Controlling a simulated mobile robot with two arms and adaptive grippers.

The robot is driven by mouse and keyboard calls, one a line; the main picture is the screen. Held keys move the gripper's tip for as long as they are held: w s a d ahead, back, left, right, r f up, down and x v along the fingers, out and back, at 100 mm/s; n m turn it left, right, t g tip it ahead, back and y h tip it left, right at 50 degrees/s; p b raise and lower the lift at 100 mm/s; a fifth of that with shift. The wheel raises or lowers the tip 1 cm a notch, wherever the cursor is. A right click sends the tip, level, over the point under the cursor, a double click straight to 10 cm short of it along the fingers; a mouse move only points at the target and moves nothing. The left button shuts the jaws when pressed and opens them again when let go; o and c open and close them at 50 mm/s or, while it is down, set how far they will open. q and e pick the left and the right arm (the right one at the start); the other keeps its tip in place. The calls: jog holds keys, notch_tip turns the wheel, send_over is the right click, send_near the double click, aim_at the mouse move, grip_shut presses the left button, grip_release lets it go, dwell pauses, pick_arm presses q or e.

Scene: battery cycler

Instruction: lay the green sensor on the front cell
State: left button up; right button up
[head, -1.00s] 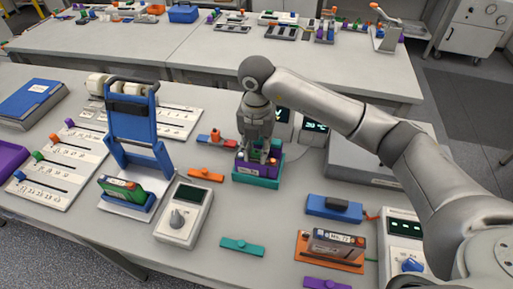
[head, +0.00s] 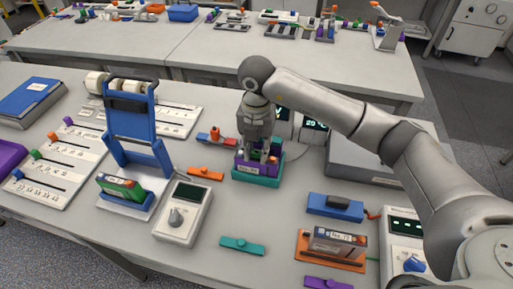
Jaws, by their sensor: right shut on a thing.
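My right gripper (head: 259,158) points down into a small purple box with a teal base (head: 257,181), near the middle of the table. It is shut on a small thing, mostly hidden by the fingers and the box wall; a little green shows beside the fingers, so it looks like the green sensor. My left gripper is not in view.
A white meter with a knob (head: 183,213) stands between the blue stand and the box. Orange (head: 205,173), teal (head: 242,245) and purple (head: 327,283) strips lie around. A blue block (head: 335,206) is behind the orange base. Bare table lies between box and orange base.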

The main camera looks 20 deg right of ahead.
jog(key=shift+f, duration=0.15)
jog(key=o, duration=1.1)
jog(key=shift+c, duration=0.2)
notch_tip(320, 180, up, 12)
